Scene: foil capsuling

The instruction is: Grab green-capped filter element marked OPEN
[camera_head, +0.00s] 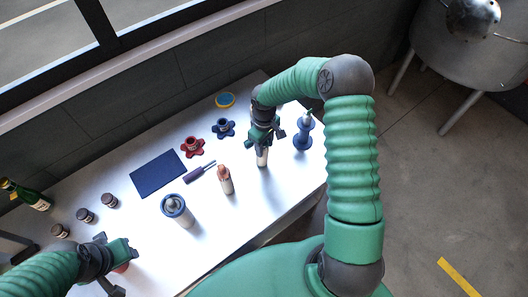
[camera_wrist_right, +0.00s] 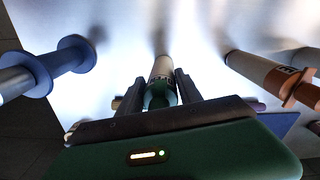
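The green-capped filter element (camera_wrist_right: 162,80) stands upright on the table, its pale body pointing away in the right wrist view. Its green cap lies between the two fingers of my right gripper (camera_wrist_right: 158,92), which look spread with a narrow gap beside the cap. Dark marking shows near the cap, but I cannot read it. In the head view the pale lower body (camera_head: 262,158) shows under my right gripper (camera_head: 263,138), which hides the cap.
An orange-capped element (camera_head: 225,181) stands left of my right gripper, and a blue spool-like holder (camera_head: 303,132) stands right. A blue-ringed cylinder (camera_head: 178,209), red knob (camera_head: 192,147), blue knob (camera_head: 223,128), blue mat (camera_head: 158,173) and green bottle (camera_head: 27,195) are also there.

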